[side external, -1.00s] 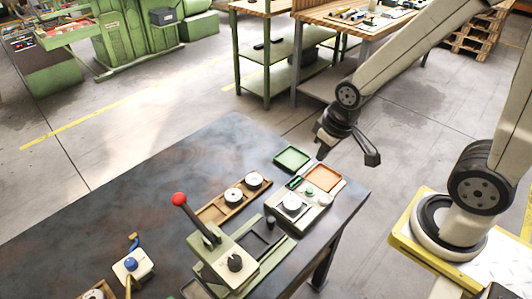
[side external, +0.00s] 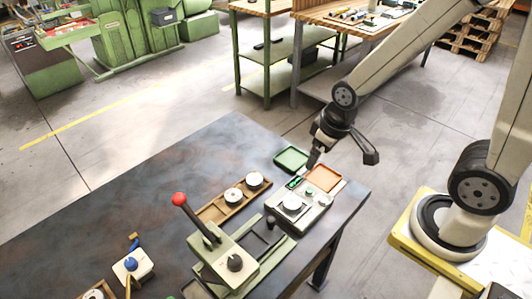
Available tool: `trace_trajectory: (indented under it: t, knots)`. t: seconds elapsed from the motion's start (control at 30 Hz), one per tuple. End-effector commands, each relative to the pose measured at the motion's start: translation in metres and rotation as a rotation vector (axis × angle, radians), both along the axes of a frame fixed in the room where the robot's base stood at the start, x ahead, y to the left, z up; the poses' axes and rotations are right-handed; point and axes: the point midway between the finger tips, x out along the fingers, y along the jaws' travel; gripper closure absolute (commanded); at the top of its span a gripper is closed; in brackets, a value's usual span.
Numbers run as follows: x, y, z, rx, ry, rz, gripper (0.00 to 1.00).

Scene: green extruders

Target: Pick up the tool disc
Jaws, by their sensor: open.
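My gripper (side external: 312,165) points down above the table's back right part, between a green tray and an orange tray in the picture. It is open, with no object visible in it; its fingers are small here. It is apart from all the discs.
The green tray (side external: 291,158) and orange tray (side external: 324,178) lie behind the grey plate. Small green pieces (side external: 294,183) lie by the plate. A green lever press (side external: 232,262) with a red knob (side external: 179,199) stands in front. The table's left part (side external: 130,195) is clear.

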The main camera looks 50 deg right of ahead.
Motion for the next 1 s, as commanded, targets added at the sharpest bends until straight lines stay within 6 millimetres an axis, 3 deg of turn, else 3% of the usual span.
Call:
trace_trajectory:
  t: [0.27,0.63,0.8,1.0]
  knots:
    - [0.020,0.000,-0.027,-0.053,0.057,0.268,0.00]
    - [0.049,-0.001,-0.090,-0.114,0.144,0.778,0.00]
    - [0.056,-0.001,-0.120,-0.127,0.174,0.997,0.00]
    - [0.060,-0.001,-0.144,-0.132,0.192,1.159,0.00]
